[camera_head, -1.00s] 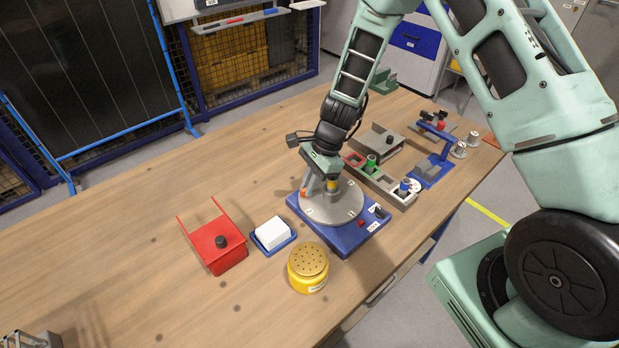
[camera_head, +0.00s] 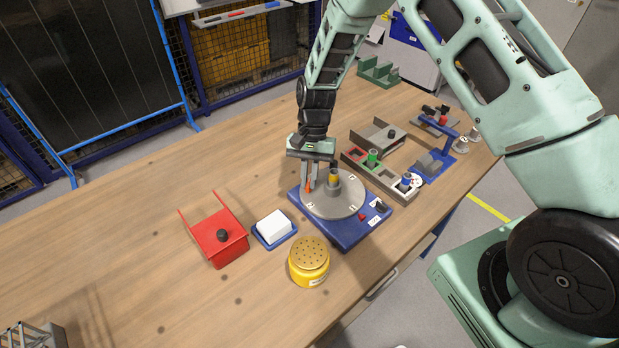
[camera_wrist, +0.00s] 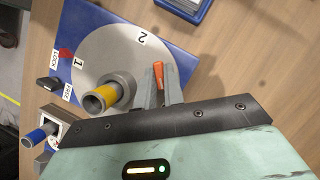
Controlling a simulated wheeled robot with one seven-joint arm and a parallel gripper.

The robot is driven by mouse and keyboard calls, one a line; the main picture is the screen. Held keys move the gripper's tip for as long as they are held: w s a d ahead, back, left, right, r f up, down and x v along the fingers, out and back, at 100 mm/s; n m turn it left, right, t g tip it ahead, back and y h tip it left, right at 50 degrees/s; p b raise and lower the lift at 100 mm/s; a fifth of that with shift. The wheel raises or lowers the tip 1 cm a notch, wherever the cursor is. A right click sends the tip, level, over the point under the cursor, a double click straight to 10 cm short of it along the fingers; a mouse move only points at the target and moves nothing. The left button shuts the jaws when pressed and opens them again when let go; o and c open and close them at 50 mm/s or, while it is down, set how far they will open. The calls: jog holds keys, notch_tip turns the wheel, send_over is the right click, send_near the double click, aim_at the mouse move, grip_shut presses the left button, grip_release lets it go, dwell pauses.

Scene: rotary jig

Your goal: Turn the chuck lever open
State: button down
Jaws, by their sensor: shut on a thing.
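The chuck (camera_head: 334,185) is a grey cylinder with a yellow part in its open top, standing on a round grey plate (camera_head: 334,210) on a blue base (camera_head: 341,235). The chuck lever's orange end (camera_head: 309,185) is left of the chuck. In the wrist view the orange lever (camera_wrist: 158,72) sits between the fingers, with the chuck (camera_wrist: 108,95) to its left. My gripper (camera_head: 308,180) points down and is shut on the lever, its fingers hiding part of it. Plate marks 1 and 2 (camera_wrist: 142,40) show, with LOCK and FREE labels on the base.
A red open box (camera_head: 218,240), a white block in a blue tray (camera_head: 273,229) and a yellow perforated pot (camera_head: 309,262) stand left and in front. A grey parts tray (camera_head: 390,182) and blue fixture (camera_head: 433,163) stand right. The left of the table is mostly clear.

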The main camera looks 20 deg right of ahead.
jog(key=shift+n, duration=0.6)
jog(key=c, duration=1.5)
grip_release()
jog(key=shift+g, duration=0.3)
jog(key=b+v, duration=0.4)
jog(key=v, duration=1.3)
jog(key=shift+a+r, duration=0.3)
jog(key=shift+r, duration=0.05)
